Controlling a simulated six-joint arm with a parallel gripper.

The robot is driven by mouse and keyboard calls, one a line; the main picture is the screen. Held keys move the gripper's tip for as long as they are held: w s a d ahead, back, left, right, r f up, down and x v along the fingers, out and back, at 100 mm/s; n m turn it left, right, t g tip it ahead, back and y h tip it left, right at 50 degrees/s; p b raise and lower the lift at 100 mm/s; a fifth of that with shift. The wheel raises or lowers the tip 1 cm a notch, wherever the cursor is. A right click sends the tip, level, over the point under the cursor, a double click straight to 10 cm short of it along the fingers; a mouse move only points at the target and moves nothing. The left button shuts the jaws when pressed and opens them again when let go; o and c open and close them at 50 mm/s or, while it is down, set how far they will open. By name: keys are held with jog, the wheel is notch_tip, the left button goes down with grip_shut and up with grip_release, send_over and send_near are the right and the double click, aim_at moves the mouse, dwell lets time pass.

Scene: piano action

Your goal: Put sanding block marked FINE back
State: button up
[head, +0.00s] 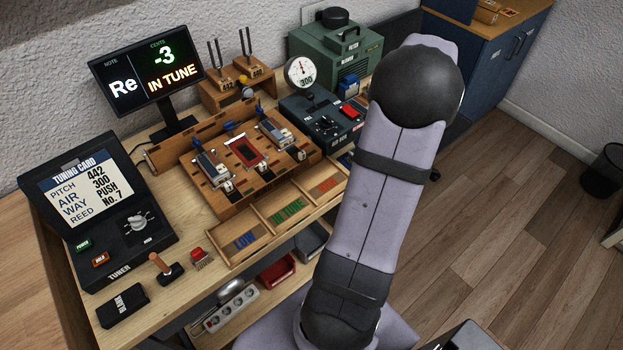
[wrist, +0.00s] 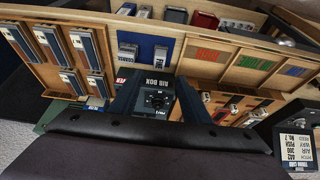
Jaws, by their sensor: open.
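My gripper (wrist: 157,84) shows in the wrist view as two dark fingers spread apart, with nothing seen held between them. In the head view my arm hides it.
The air box (wrist: 158,99) shows between my fingers. Left of the blue compartment is a wooden rack (wrist: 75,60) of reed-like pieces; right of it is a sorting tray (wrist: 246,62). The head view shows the tuner (head: 105,215), a wooden jig (head: 212,188) and a green compressor (head: 325,65).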

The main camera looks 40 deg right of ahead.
jog(key=w+a+f+g+y, duration=0.1)
jog(key=w+a+g, duration=0.2)
jog(key=a, duration=2)
jog(key=s+a+f, duration=0.1)
jog(key=s+a, duration=0.4)
jog(key=a, duration=0.2)
jog(key=s+a+f+g+h, duration=0.1)
jog(key=s+a+f, duration=0.1)
jog(key=s+a, duration=0.3)
jog(key=a, duration=0.3)
jog(key=shift+g, duration=0.3)
